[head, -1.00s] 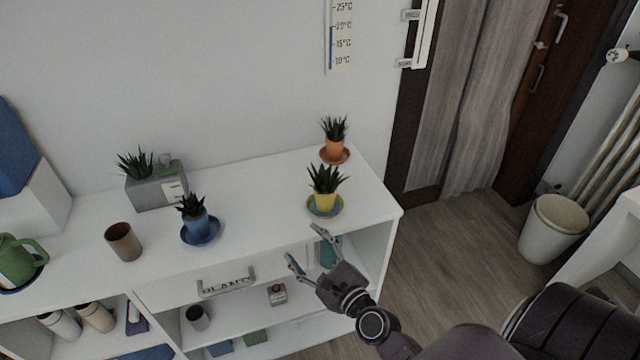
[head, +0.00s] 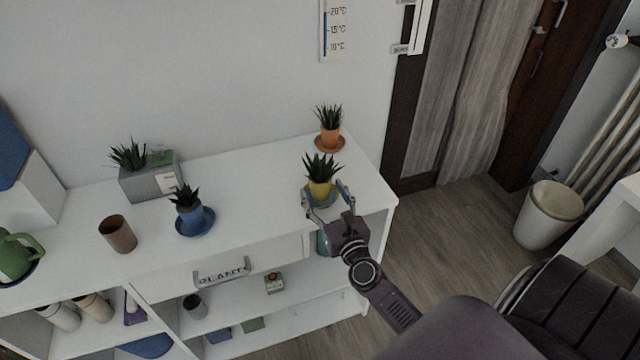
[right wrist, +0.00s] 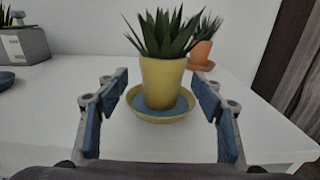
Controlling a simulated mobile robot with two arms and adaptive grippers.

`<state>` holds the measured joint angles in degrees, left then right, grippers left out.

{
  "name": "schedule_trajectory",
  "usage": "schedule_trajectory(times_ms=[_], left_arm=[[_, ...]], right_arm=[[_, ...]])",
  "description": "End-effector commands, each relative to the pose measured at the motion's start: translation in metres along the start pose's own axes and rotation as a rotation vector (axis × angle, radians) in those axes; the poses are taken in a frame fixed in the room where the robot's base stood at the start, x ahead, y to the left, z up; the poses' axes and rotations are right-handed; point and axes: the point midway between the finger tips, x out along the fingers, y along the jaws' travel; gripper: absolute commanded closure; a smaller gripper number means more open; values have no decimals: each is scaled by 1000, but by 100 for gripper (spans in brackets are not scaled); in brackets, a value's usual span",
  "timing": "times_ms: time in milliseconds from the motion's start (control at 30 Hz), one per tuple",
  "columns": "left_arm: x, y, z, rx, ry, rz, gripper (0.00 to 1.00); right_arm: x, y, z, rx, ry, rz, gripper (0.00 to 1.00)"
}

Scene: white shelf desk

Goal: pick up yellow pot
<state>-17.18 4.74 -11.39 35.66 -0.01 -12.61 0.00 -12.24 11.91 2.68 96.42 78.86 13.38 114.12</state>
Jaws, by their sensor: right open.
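The yellow pot (head: 320,189) holds a spiky green plant and stands upright on a yellow saucer with a blue inside, near the right end of the white shelf top. In the right wrist view the yellow pot (right wrist: 162,82) is in the middle, on its saucer (right wrist: 150,117). My right gripper (head: 324,192) is open, with one finger to each side of the pot's front. In the right wrist view the fingers of my right gripper (right wrist: 160,98) are spread, with gaps between them and the pot. My left gripper is not in view.
An orange pot (head: 330,136) on a saucer stands just behind the yellow pot. A blue pot (head: 190,217), a brown cup (head: 118,235) and a grey planter (head: 150,184) stand to the left. The shelf top (head: 255,205) between blue and yellow pots is clear.

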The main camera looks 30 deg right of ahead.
Motion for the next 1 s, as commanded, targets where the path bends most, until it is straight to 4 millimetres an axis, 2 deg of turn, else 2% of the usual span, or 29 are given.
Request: schedule_trajectory(times_ms=[33,200,500,1000], left_arm=[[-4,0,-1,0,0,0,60],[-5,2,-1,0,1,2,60],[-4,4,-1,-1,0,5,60],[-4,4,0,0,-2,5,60]], right_arm=[[9,-2,4,-4,-2,1,39],[27,-2,2,-1,0,0,39],[31,-2,1,-2,0,1,39],[31,-2,1,-2,0,1,93]])
